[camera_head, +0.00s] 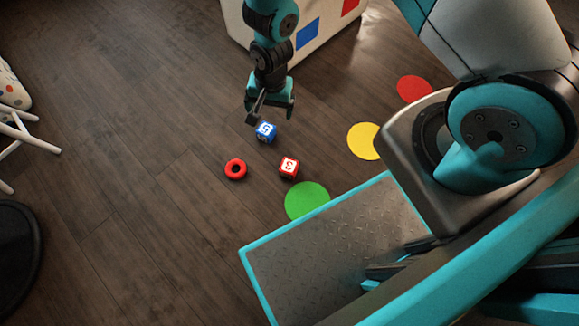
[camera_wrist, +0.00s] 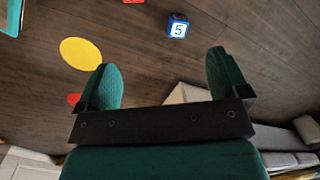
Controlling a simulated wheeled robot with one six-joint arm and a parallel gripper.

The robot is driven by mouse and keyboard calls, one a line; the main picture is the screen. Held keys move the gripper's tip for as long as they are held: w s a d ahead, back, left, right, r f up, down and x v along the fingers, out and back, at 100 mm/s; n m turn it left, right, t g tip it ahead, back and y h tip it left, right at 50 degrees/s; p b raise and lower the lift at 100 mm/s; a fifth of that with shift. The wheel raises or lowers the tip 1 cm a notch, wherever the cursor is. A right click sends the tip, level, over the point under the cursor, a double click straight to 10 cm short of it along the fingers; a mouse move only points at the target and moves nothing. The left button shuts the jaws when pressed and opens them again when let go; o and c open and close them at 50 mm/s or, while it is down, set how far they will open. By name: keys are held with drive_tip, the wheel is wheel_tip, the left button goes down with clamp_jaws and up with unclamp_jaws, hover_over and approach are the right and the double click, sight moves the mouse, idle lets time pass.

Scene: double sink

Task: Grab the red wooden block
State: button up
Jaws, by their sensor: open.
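The red wooden block (camera_head: 288,167) lies on the dark wood floor in the head view, with a white face marked with a figure. In the wrist view only a sliver of a red thing (camera_wrist: 133,1) shows at the top edge, likely this block. A blue block (camera_head: 266,131) marked 5 lies up and left of the red one. It also shows in the wrist view (camera_wrist: 177,26). My gripper (camera_head: 268,108) is open and empty, close to the blue block in the head view and apart from the red block. Its two fingers spread wide in the wrist view (camera_wrist: 163,75).
A red ring (camera_head: 235,169) lies left of the red block. Flat green (camera_head: 307,201), yellow (camera_head: 364,141) and red (camera_head: 414,89) discs lie on the floor to the right. A white box (camera_head: 330,32) with coloured squares stands behind my gripper. White chair legs (camera_head: 28,136) are at the left.

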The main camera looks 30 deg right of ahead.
drive_tip(key=m+h+b, duration=0.1)
drive_tip(key=m+b, duration=0.1)
drive_tip(key=b, duration=0.3)
hover_over(289, 165)
wheel_tip(289, 165, down, 18)
wheel_tip(289, 165, down, 11)
drive_tip(key=b, duration=0.6)
drive_tip(key=shift+f, duration=0.2)
wheel_tip(289, 165, down, 6)
drive_tip(key=b, duration=0.4)
drive_tip(key=shift+f, duration=0.1)
drive_tip(key=c, duration=1)
drive_tip(key=shift+r, duration=0.2)
